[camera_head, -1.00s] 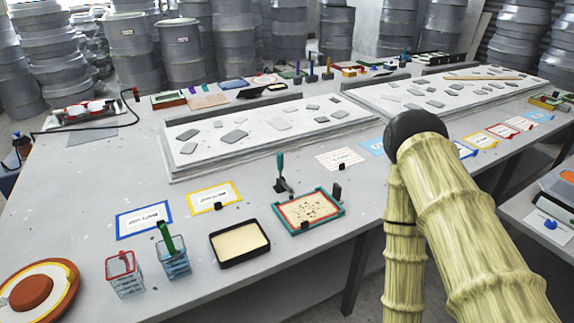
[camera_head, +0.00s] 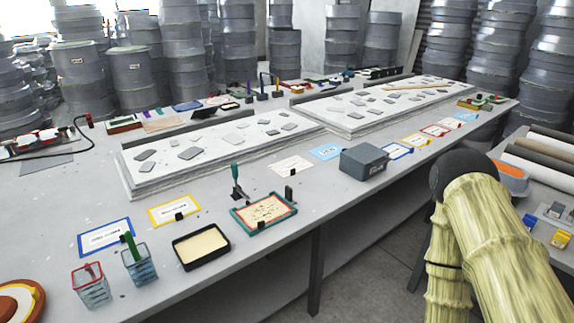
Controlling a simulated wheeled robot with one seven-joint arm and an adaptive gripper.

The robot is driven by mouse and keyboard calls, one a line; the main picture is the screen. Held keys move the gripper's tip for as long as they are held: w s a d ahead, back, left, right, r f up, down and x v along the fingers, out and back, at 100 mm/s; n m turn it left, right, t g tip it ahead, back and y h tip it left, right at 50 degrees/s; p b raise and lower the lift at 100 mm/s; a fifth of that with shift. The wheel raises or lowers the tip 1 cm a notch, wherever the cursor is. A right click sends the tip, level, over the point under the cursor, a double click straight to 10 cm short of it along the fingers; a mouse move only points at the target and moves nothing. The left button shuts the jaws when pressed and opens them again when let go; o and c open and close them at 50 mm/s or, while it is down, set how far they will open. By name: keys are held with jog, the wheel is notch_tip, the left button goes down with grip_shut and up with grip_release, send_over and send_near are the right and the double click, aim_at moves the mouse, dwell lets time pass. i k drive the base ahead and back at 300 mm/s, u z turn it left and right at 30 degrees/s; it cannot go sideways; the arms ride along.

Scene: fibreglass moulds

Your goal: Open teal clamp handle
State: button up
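The teal clamp handle (camera_head: 235,172) stands upright on a small dark clamp base (camera_head: 238,193) on the front part of the long grey table. It is just behind a teal-framed tray (camera_head: 264,212) with a red inner border. My arm shows at the right in its yellowish cover, well to the right of the clamp. My gripper is not in view, so its opening cannot be seen.
A grey box (camera_head: 364,162) stands right of the clamp near the table's front edge. A black tray (camera_head: 201,246) and wire baskets (camera_head: 140,264) stand to the left. A long white mould slab (camera_head: 215,146) lies behind. Bare table (camera_head: 70,205) shows at left.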

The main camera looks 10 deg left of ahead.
aim_at(234, 165)
jog(key=z, duration=0.7)
jog(key=i, duration=0.8)
jog(key=u, duration=0.55)
